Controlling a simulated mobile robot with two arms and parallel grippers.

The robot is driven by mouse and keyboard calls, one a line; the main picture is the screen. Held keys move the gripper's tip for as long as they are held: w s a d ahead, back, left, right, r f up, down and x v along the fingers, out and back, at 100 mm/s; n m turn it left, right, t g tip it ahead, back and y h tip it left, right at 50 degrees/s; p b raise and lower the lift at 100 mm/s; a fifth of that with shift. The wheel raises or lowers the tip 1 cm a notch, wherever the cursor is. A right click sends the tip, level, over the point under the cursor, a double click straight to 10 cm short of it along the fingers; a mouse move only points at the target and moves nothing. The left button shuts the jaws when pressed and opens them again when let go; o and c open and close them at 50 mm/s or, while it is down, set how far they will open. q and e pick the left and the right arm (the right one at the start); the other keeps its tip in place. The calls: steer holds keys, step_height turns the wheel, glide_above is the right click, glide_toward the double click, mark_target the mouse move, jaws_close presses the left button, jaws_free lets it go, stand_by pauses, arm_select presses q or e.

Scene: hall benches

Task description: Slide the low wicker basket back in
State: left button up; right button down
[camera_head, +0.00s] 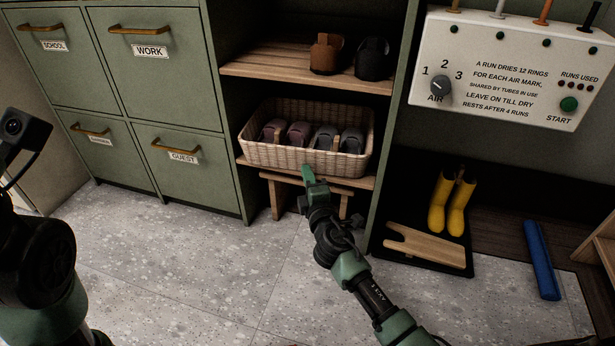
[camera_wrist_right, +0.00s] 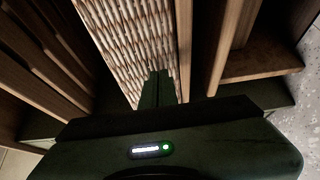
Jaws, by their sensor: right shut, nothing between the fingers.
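The low wicker basket (camera_head: 265,157) sits on the lower shelf of the open cabinet bay, with several shoes (camera_head: 300,133) inside. Its front wall stands at about the shelf's front edge (camera_head: 352,183). My right gripper (camera_head: 307,174) is shut and empty, its tip low at the middle of the basket's front. In the right wrist view the shut fingers (camera_wrist_right: 158,88) point at the woven wall (camera_wrist_right: 130,45); I cannot tell whether they touch it. Part of my left arm shows at the left edge of the head view, but its gripper is not visible.
A slatted shelf (camera_head: 285,73) with brown and black items is above the basket. A wooden stool (camera_head: 275,200) stands below. Drawers (camera_head: 150,60) are left; a dryer panel (camera_head: 510,60), yellow boots (camera_head: 452,205) and a blue roll (camera_head: 541,260) are right. The front floor is clear.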

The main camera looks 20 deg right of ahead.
mark_target(314, 167)
steer(key=shift+d, duration=0.1)
steer(key=w+d, duration=0.2)
steer(key=shift+w+d, duration=0.15)
steer(key=shift+d, duration=0.15)
steer(key=shift+a, duration=0.1)
